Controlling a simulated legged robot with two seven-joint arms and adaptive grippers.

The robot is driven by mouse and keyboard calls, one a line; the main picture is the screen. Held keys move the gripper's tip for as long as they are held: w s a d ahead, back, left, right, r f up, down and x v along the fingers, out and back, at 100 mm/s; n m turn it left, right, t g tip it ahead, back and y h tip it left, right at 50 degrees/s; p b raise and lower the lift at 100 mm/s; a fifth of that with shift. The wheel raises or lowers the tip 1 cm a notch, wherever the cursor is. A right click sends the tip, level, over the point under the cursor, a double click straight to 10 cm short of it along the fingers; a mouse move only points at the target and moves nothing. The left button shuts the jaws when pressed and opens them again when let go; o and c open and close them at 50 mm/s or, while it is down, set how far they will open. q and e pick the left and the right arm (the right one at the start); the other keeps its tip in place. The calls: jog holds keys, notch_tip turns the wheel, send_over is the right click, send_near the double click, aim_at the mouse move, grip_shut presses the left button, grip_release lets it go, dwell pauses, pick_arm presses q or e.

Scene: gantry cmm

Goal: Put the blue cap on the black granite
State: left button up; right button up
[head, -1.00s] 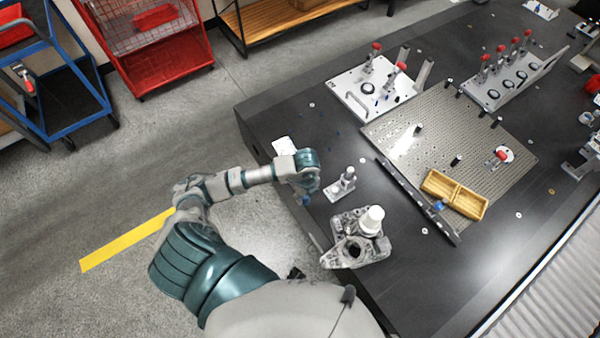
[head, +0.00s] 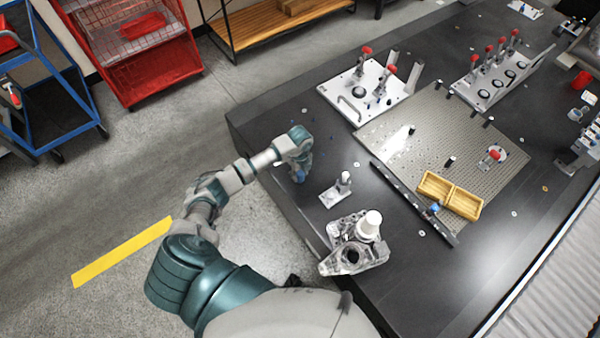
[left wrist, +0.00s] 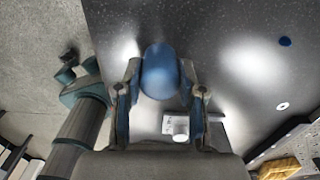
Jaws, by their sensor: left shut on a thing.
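The blue cap (left wrist: 160,72) sits between the two fingertips of my left gripper (left wrist: 160,88) in the left wrist view. The gripper is shut on it. In the head view my left gripper (head: 299,174) points down over the near left part of the black granite (head: 425,280), with a bit of blue at its tip. The dark speckled granite (left wrist: 225,75) also shows beneath the cap in the wrist view. I cannot tell whether the cap touches the surface. My right gripper is not in view.
A small post on a plate (head: 337,190) stands just right of the gripper. A grey casting with a white cylinder (head: 345,258) is nearer. A perforated plate (head: 440,130), a yellow tray (head: 462,203) and a clamp fixture (head: 340,92) lie farther off.

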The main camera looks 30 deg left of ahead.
aim_at(300, 171)
pick_arm(q)
jog(key=o, duration=0.8)
jog(key=shift+a, duration=0.2)
jog(key=shift+c, duration=0.2)
jog(key=shift+o, duration=0.2)
jog(key=shift+d, duration=0.1)
jog(key=shift+d+r, duration=0.2)
jog(key=shift+d, duration=0.15)
jog(key=shift+r, duration=0.3)
notch_tip(300, 171, up, 11)
jog(key=shift+p, duration=0.35)
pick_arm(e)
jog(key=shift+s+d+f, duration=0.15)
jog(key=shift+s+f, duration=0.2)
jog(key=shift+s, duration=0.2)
pick_arm(q)
jog(key=shift+a+r, duration=0.1)
jog(key=shift+a, duration=0.05)
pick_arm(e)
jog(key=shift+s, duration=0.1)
